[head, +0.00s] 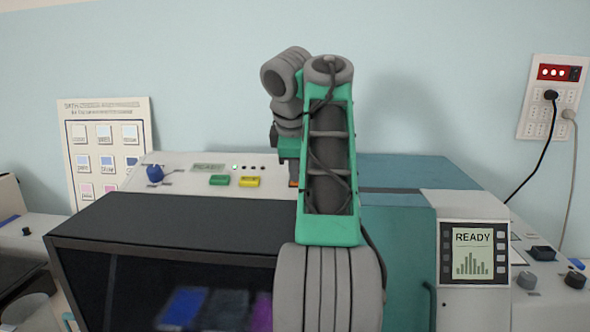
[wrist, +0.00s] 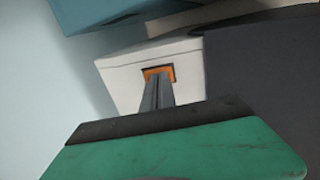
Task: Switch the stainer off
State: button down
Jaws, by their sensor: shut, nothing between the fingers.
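The stainer (head: 405,200) is a white and teal machine with a dark front hood. Its screen (head: 473,252) reads READY above a bar graph, and a small green light (head: 235,167) glows on its top panel. In the wrist view, an orange rocker switch (wrist: 158,73) sits in a dark frame on a white face. My gripper (wrist: 158,88) is shut and empty, its grey fingertips in front of the switch and overlapping its lower part. I cannot tell whether they touch it.
The top panel carries a blue knob (head: 155,174), a green button (head: 219,180) and a yellow button (head: 249,182). A stain chart (head: 107,140) leans behind on the left. A wall outlet (head: 551,98) with plugged cords is on the right.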

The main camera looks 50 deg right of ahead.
jog(key=shift+a, duration=0.1)
jog(key=shift+a+r+p, duration=0.1)
jog(key=shift+r+p, duration=0.35)
jog(key=p+v, duration=0.8)
jog(key=v, duration=0.5)
jog(key=shift+s, duration=0.15)
